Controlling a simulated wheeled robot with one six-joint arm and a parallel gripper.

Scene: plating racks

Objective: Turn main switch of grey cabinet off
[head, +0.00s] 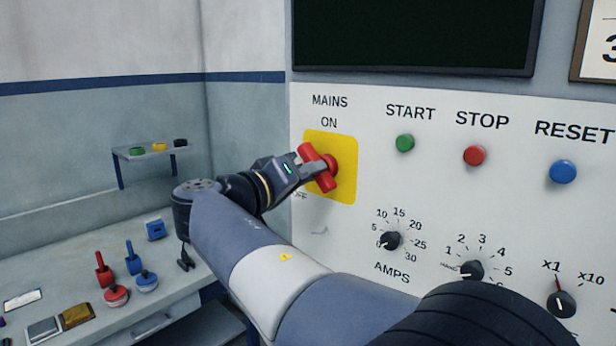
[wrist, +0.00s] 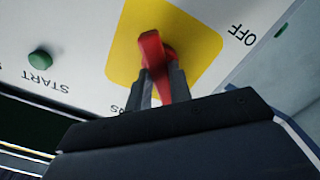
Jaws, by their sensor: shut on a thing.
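The main switch is a red handle (head: 320,177) on a yellow plate (head: 346,174) on the cabinet's pale front panel, under the words MAINS and ON. My gripper (head: 314,170) is shut on the handle. The handle leans from upper left to lower right, so its upper end is turned left of upright, away from ON. In the wrist view the red handle (wrist: 152,50) shows between my two dark fingers (wrist: 163,88), in front of the yellow plate (wrist: 197,50). The OFF label is at the plate's edge there; in the head view it is partly hidden by my arm.
Green START (head: 405,143), red STOP (head: 474,155) and blue RESET (head: 563,172) buttons are to the right. Below them are black knobs, including the AMPS knob (head: 391,240). A bench (head: 160,300) with red and blue parts and a small wall shelf (head: 150,152) are at left.

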